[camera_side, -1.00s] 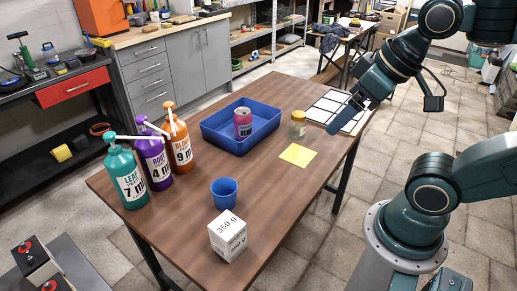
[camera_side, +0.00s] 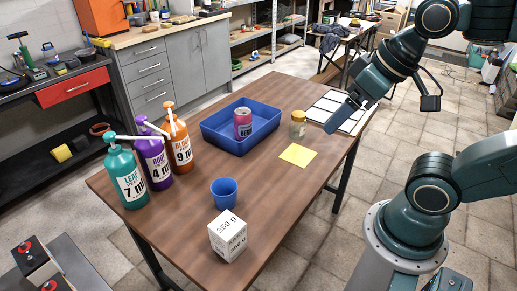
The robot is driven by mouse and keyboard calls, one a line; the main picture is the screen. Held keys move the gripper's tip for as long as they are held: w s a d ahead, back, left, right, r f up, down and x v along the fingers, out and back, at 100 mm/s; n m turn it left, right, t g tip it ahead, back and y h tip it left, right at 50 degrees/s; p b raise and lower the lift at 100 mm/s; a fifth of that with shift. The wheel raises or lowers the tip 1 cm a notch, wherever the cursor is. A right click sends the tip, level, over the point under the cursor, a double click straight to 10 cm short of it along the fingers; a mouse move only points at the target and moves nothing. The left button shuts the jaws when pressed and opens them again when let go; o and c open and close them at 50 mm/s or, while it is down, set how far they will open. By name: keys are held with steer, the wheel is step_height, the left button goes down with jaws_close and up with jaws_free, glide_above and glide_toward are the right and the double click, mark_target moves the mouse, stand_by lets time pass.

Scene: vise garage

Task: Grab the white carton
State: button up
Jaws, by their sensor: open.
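The white carton (camera_side: 228,236) stands on the front part of the brown table, with "350 g" printed on it. It is upright and nothing touches it. My gripper (camera_side: 343,113) is over the far right part of the table, above the white gridded sheet, well away from the carton. It is open and I see nothing between its fingers; the gap between them is hard to make out from this side.
A blue cup (camera_side: 224,193) stands just behind the carton. Pump bottles in teal (camera_side: 127,178), purple (camera_side: 154,162) and orange (camera_side: 180,150) line the left edge. A blue tray (camera_side: 222,139) holds a pink can (camera_side: 243,123). A jar (camera_side: 297,125) and yellow note (camera_side: 298,155) are at right.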

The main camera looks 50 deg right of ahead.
steer(key=w+a+f+m+g+y, duration=0.2)
steer(key=w+a+f+m, duration=0.35)
steer(key=w+m, duration=0.3)
steer(key=m+g+y, duration=0.2)
steer(key=m+g, duration=0.1)
steer(key=m, duration=0.6)
glide_toward(230, 221)
steer(key=shift+w+d+f+m+y, duration=0.1)
steer(key=shift+f+m+y, duration=0.25)
steer(key=shift+m, duration=0.2)
steer(key=shift+f, duration=0.1)
steer(key=shift+x, duration=4.25)
steer(key=shift+f, duration=0.15)
steer(key=shift+x, duration=2.45)
